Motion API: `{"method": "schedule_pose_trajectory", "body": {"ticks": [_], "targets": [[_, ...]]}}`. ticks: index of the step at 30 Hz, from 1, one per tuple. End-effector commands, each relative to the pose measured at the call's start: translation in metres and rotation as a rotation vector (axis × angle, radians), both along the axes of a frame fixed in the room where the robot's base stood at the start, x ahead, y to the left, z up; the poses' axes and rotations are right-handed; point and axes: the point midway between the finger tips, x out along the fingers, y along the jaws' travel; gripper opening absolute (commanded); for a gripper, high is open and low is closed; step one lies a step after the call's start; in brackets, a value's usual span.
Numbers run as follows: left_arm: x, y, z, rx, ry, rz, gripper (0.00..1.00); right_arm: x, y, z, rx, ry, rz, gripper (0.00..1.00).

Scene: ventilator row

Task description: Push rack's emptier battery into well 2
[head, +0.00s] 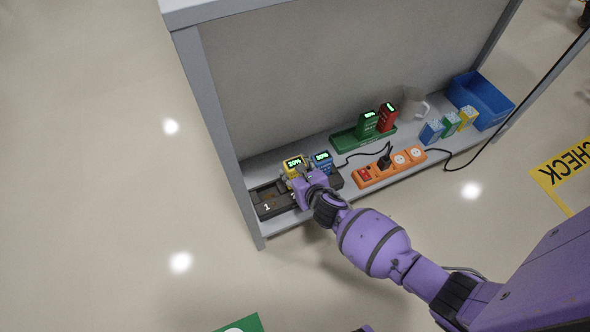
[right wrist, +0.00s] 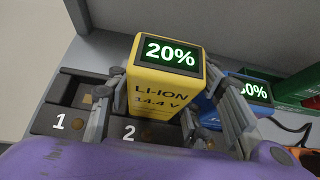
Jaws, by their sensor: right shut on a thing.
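My right gripper (head: 297,180) is shut on a yellow battery (head: 294,163) at the dark charger. In the right wrist view the battery (right wrist: 160,80) reads 20% and stands upright between the fingers, behind the label of well 2 (right wrist: 130,133). Its lower end is hidden, so I cannot tell how deep it sits. Well 1 (right wrist: 70,105) is empty. A blue battery (head: 322,158) stands just right of the yellow one; its reading is partly covered by a finger. The green rack (head: 345,143) holds a green battery (head: 367,123) and a red battery (head: 388,116), readings too small to tell.
An orange power strip (head: 365,178) with a black plug and cable lies right of the charger. Small blue, green and yellow boxes (head: 450,124), a pale mug (head: 412,105) and a blue bin (head: 485,98) stand farther right. A grey side panel (head: 215,120) bounds the shelf at left.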

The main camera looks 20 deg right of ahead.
Motion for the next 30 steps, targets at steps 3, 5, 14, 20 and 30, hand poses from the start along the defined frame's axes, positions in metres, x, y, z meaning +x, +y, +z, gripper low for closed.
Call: {"method": "schedule_pose_trajectory", "body": {"ticks": [3, 5, 14, 20, 30], "targets": [[0.000, 0.000, -0.002, 0.000, 0.002, 0.000, 0.53, 0.001, 0.000, -0.002, 0.001, -0.003, 0.001, 0.01], [0.000, 0.000, -0.003, 0.000, 0.002, 0.000, 0.53, 0.001, 0.000, -0.003, 0.001, -0.003, 0.001, 0.01], [-0.001, 0.000, -0.007, 0.000, 0.005, 0.001, 0.53, 0.001, 0.000, -0.008, -0.001, -0.003, 0.002, 0.01], [-0.001, -0.001, -0.010, -0.001, 0.007, 0.005, 0.53, 0.001, 0.000, -0.012, 0.000, -0.003, 0.001, 0.01], [-0.002, -0.002, -0.015, -0.002, 0.010, 0.007, 0.53, 0.001, 0.000, -0.019, 0.000, -0.003, 0.001, 0.01]]}}
